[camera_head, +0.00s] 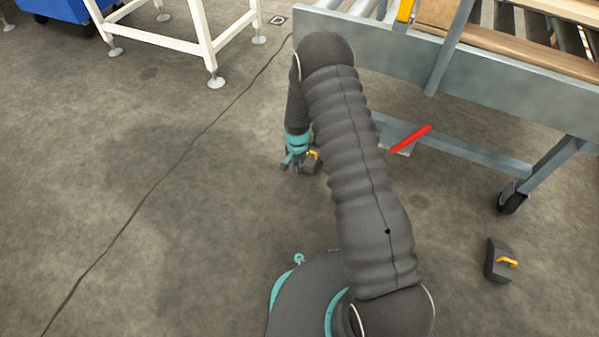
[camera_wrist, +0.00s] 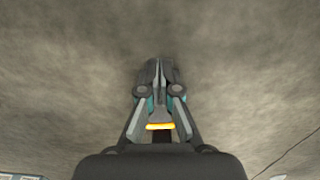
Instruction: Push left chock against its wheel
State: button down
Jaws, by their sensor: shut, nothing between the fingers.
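The left chock (camera_head: 309,166) is a small dark block with a yellow handle, on the concrete floor beside my gripper (camera_head: 289,161). My gripper is shut and empty, low and just to the chock's left in the head view. I cannot tell whether they touch. In the wrist view my shut gripper (camera_wrist: 159,68) is in the middle, and the chock's yellow handle (camera_wrist: 160,127) shows between the finger linkages. Most of the chock is hidden there. The wheel for this chock is not visible; my arm covers the area to the right of the chock.
A grey-framed roller conveyor cart (camera_head: 480,85) stands at the upper right, with a red pedal (camera_head: 411,138) and a black caster wheel (camera_head: 512,199). A second chock (camera_head: 498,261) lies apart below that caster. Floor at left is clear, crossed by a thin dark line.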

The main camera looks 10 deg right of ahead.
jog(key=shift+r, duration=1.2)
jog(key=c, duration=1.3)
grip_release()
jog(key=shift+r, duration=0.2)
jog(key=shift+c, duration=0.2)
jog(key=shift+o, duration=0.8)
notch_tip(320, 180, up, 15)
jog(key=d+n+t, duration=0.1)
jog(key=shift+d+r, duration=0.15)
jog(key=s+d+r+n+t, duration=0.1)
jog(key=s+r, duration=0.2)
jog(key=r, duration=0.5)
jog(key=s+d+r+n+t, duration=0.1)
jog(key=s+r, duration=0.2)
jog(key=r, duration=0.5)
jog(key=s+d+r+n+t, duration=0.1)
jog(key=s+d+r+n, duration=0.1)
jog(key=s+r, duration=1.1)
jog(key=s+d+r+n+t, duration=0.1)
jog(key=s+r, duration=0.1)
jog(key=s, duration=1.1)
jog(key=shift+s+r+n+t, duration=0.35)
jog(key=shift+r+n+t, duration=0.05)
